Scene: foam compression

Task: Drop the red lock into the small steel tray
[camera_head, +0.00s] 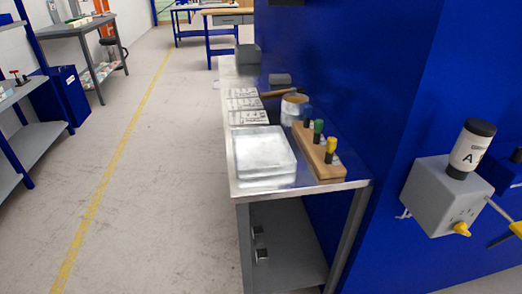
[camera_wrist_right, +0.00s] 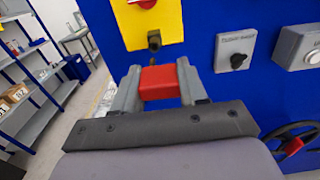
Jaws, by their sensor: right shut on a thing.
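The red lock (camera_wrist_right: 160,83) shows in the right wrist view as a red block between the two grey fingers of my right gripper (camera_wrist_right: 158,80). The gripper is shut on it. In the head view, a shiny silver square piece with rounded corners (camera_head: 263,152), which looks like the steel tray, lies on the near end of the narrow bench. Whether it is hollow is hard to tell. Neither gripper shows in the head view, and my left gripper is in no frame.
A yellow box with a red knob (camera_wrist_right: 147,18) and a dark switch (camera_wrist_right: 237,61) are on the blue wall beyond the lock. On the bench (camera_head: 300,184) stand a wooden block with colored-handled tools (camera_head: 318,155), a can (camera_head: 293,108) and printed cards (camera_head: 245,105). Floor left of it is clear.

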